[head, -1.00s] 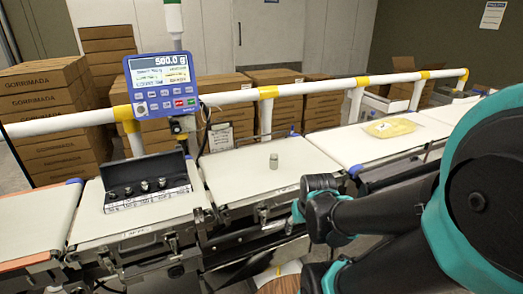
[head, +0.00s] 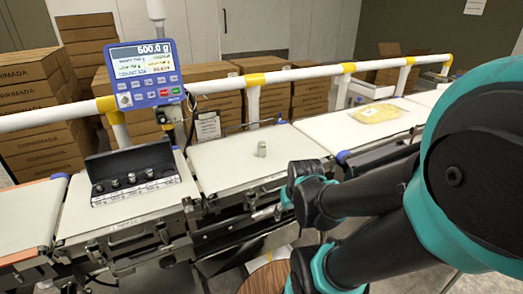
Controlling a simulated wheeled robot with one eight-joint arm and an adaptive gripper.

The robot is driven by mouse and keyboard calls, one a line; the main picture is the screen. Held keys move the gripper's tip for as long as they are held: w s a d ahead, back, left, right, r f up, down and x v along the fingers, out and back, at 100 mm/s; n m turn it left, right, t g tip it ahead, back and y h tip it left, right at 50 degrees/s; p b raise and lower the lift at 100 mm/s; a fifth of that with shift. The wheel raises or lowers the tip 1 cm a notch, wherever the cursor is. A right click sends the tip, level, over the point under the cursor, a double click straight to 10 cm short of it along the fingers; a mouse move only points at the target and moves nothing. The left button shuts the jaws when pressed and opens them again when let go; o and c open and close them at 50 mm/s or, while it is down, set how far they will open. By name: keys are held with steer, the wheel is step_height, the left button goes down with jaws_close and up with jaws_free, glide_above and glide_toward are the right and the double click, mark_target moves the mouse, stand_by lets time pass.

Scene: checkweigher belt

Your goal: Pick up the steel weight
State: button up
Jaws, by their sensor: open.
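The steel weight (head: 261,149) is a small grey cylinder with a knob on top. It stands upright on the white middle belt (head: 232,165), on the belt's right half. My gripper (head: 265,212) is low in front of that belt's near edge, to the right of its middle, seen small and partly hidden by my arm. It is open and apart from the weight. The display (head: 147,75) above the belts reads 500.0 g.
An open black case (head: 134,172) with several smaller weights sits on the left belt section. A yellow bag (head: 377,113) lies on the right belt. A white and yellow rail (head: 215,84) runs behind, with stacked cartons (head: 300,95) beyond. The belt around the weight is clear.

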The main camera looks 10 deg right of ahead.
steer(key=shift+o, duration=0.6)
steer(key=shift+w+r, duration=0.1)
steer(key=shift+w, duration=0.05)
steer(key=m+h, duration=0.2)
steer(key=m, duration=0.3)
glide_toward(261, 144)
steer(key=shift+m, duration=0.3)
steer(key=x, duration=0.7)
steer(key=shift+s+d+f, duration=0.15)
steer(key=shift+s+f, duration=0.05)
steer(key=shift+f, duration=0.1)
steer(key=shift+w+x, duration=0.2)
steer(key=shift+x, duration=2.35)
steer(key=shift+c, duration=0.2)
jaws_close()
